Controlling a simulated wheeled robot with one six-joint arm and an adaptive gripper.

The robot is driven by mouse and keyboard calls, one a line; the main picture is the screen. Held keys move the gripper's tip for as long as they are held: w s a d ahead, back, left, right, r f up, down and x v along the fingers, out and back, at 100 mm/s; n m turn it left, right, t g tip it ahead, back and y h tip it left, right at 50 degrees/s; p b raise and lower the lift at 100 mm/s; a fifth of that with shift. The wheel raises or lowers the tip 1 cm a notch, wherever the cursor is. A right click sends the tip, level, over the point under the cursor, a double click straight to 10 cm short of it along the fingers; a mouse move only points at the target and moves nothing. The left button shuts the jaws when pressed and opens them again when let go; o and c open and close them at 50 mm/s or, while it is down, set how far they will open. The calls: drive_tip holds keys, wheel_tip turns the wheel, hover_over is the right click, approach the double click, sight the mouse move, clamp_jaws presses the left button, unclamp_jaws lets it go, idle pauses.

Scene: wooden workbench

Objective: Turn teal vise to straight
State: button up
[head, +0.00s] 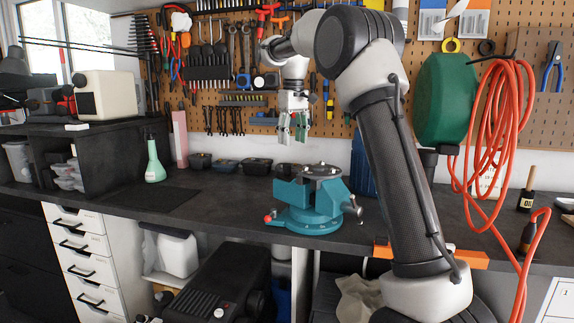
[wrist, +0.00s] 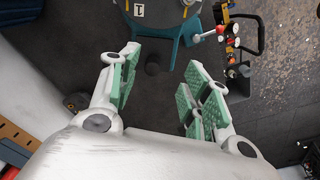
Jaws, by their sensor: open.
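The teal vise (head: 310,216) stands near the front edge of the dark workbench, its base on the bench top. Its jaw end points to the left and toward the front, and a short handle with an orange-red tip shows at its left. In the wrist view part of the teal vise (wrist: 168,27) shows at the top edge, cut off by the frame. My gripper (head: 291,140) hangs above and behind the vise, fingers pointing down. In the wrist view my gripper (wrist: 163,70) has its green-padded fingers apart, with nothing between them.
A teal-green bottle (head: 154,160) and several dark bins (head: 228,165) stand farther back. An orange hose (head: 495,110) hangs at the right. A dark mat (head: 155,197) lies left of the vise. The bench between mat and vise is clear.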

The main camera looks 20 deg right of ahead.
sight(287, 164)
drive_tip(key=w, duration=0.1)
drive_tip(key=w+f, duration=0.2)
drive_tip(key=shift+w+a, duration=0.2)
drive_tip(key=shift+w, duration=0.1)
drive_tip(key=shift+w+f, duration=0.25)
wheel_tip(287, 164, down, 8)
drive_tip(key=shift+r, duration=0.2)
clamp_jaws()
